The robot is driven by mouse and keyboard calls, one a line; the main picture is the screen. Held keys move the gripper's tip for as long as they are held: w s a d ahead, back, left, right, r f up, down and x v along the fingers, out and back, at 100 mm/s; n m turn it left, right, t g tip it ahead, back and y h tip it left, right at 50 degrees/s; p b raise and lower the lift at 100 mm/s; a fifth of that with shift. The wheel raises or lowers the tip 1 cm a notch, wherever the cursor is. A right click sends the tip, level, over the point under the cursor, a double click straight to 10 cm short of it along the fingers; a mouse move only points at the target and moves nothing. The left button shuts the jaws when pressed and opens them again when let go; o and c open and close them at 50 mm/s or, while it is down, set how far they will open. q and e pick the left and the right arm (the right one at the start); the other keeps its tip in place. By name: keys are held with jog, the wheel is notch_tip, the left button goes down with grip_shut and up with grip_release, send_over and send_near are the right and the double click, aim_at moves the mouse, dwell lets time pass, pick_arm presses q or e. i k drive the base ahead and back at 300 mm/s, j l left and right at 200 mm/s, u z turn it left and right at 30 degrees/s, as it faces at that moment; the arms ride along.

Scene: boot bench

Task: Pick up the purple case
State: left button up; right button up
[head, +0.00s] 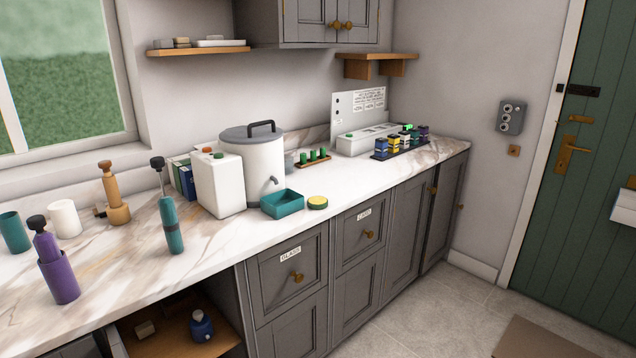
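The purple case (59,281) stands on the marble counter at the near left, tilted a little in the picture. A narrower purple piece with a dark knob (38,223) rises from its open top. Neither of my grippers shows in the head view, so nothing is seen touching the case.
Near the case stand a teal cup (14,232), a white cup (65,219), a tan knobbed piece (113,193) and a tall teal holder with a dark knobbed piece (171,225). A white canister (218,186) stands farther right. Counter between the case and teal holder is clear.

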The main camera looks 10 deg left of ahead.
aim_at(58, 276)
jog(key=k+u, duration=0.2)
jog(key=u, duration=0.2)
jog(key=k+j+u, duration=0.1)
jog(key=k+u, duration=0.25)
jog(key=k+j+u, duration=0.1)
jog(key=u, duration=0.3)
